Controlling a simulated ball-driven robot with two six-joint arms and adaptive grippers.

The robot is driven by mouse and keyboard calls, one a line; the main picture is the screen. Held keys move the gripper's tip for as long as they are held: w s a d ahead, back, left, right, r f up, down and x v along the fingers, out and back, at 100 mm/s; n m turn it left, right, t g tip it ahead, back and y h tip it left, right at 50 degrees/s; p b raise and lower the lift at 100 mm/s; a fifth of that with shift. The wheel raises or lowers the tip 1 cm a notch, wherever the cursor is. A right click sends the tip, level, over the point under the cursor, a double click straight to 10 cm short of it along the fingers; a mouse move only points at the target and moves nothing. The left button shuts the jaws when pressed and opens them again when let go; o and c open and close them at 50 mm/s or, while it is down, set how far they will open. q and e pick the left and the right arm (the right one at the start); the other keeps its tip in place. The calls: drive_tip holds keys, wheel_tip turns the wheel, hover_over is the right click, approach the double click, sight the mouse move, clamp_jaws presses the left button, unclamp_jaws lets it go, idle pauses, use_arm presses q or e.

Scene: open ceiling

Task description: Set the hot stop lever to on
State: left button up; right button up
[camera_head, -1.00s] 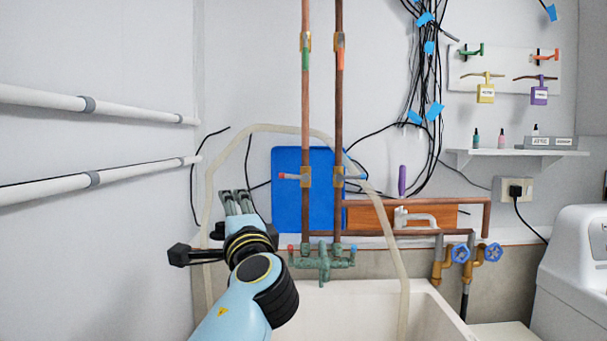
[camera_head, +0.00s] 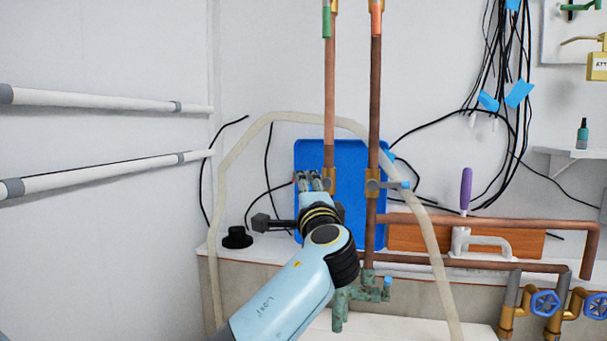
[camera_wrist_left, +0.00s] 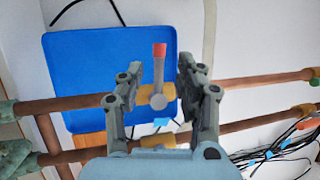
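The hot stop lever (camera_wrist_left: 160,58) is a grey handle with a red tip on a brass valve (camera_wrist_left: 149,95). In the left wrist view it stands crosswise to its copper pipe. My left gripper (camera_wrist_left: 158,82) is open, with one finger on each side of the lever; I cannot tell whether either touches it. In the head view the left gripper (camera_head: 315,181) is at the lower valve (camera_head: 329,181) of the left copper pipe (camera_head: 329,110) and hides the red lever. My right gripper is not in view.
A blue-tipped lever (camera_head: 396,185) sits on the neighbouring pipe (camera_head: 374,120). A blue panel (camera_head: 310,150) is behind. A pale hose (camera_head: 228,165) arches around the arm. A green mixer tap (camera_head: 350,298) is below. Black cables (camera_head: 495,110) hang at right.

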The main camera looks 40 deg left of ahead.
use_arm(q)
drive_tip(key=p+x, duration=0.1)
drive_tip(key=x, duration=0.4)
drive_tip(key=shift+w, duration=0.1)
drive_tip(key=shift+a, duration=0.1)
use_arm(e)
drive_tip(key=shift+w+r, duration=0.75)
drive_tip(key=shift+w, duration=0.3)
use_arm(q)
drive_tip(key=shift+c, duration=0.2)
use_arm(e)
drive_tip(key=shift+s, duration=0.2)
use_arm(q)
clamp_jaws()
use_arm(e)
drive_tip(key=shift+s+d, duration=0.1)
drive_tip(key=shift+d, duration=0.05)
